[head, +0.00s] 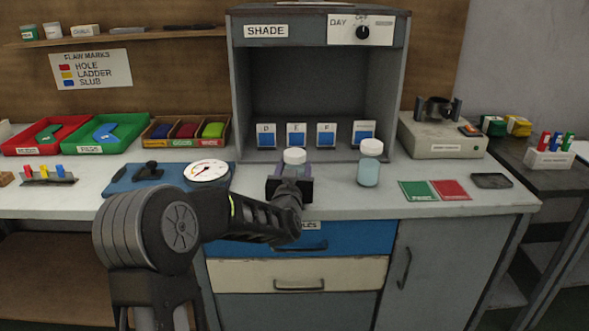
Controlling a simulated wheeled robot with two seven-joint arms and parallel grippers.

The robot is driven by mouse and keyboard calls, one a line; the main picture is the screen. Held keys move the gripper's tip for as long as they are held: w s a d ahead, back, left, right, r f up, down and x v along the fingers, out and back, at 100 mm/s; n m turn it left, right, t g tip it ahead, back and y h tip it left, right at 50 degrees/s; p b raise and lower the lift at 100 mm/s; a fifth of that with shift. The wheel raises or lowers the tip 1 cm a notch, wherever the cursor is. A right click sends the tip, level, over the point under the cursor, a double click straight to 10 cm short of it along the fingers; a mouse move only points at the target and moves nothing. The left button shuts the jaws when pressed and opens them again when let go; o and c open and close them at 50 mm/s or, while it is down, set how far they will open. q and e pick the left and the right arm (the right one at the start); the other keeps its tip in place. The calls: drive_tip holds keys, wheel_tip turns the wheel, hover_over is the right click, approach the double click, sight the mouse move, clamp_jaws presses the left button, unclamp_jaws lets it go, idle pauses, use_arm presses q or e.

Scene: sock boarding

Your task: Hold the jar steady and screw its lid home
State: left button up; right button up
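One jar with a white lid (294,156) stands on the bench in front of the grey cabinet. My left gripper (294,170) is in front of it, with a finger on each side of the jar below the lid. The gripper hides most of that jar's body, and I cannot tell whether the fingers touch it. A second jar (368,173), clear with pale blue contents and a white lid (371,147), stands upright to the right, apart from the gripper. I cannot tell how tightly either lid sits. My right gripper is out of view.
A round dial gauge (207,171) and a blue mat (126,180) lie left of the gripper. Green (418,191) and red (450,190) cards lie right of the second jar. Several blue-and-white labelled blocks stand behind, in the shade cabinet (237,100).

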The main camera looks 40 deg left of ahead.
use_arm(q)
drive_tip(key=o, duration=0.4)
drive_tip(key=shift+o, duration=0.2)
drive_tip(key=shift+r, duration=0.15)
drive_tip(key=v, duration=1.2)
drive_tip(key=shift+p, duration=0.3)
